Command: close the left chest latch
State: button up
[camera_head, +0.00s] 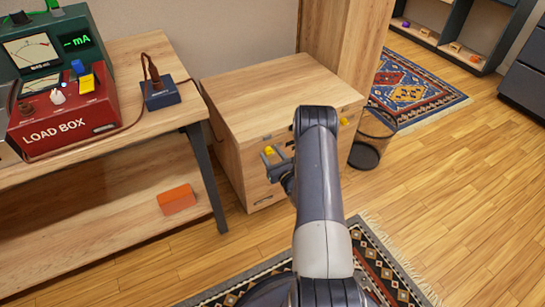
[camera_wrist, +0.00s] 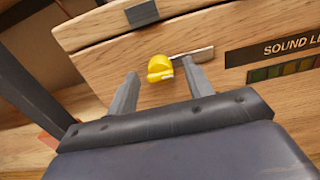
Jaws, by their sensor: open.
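The wooden chest (camera_head: 265,95) stands beyond my arm, to the right of the bench. Its left latch (camera_head: 268,151) is a yellow piece on the front face, just under the lid. In the wrist view the yellow latch (camera_wrist: 160,68) has a thin metal strip beside it and shows between my fingers. My gripper (camera_wrist: 160,88) is open and empty, in front of the chest, with a finger on each side of the latch; I cannot tell whether they touch it. In the head view my gripper (camera_head: 279,167) is partly hidden by my arm. A second yellow latch (camera_head: 344,121) is at the right.
A bench with a red load box (camera_head: 62,118) and a blue box (camera_head: 162,94) stands at the left. An orange block (camera_head: 177,199) lies on its lower shelf. A wire bin (camera_head: 370,140) stands right of the chest. Open floor lies to the right.

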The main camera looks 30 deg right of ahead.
jog(key=c, duration=1)
jog(key=shift+f, duration=0.1)
jog(key=n+b, duration=1)
jog(key=shift+f, duration=0.2)
jog(key=n+b, duration=0.3)
jog(key=shift+n+b, duration=0.3)
jog(key=shift+b, duration=0.1)
jog(key=shift+r+n+b, duration=0.2)
jog(key=shift+n+b, duration=0.8)
jog(key=shift+n, duration=1.2)
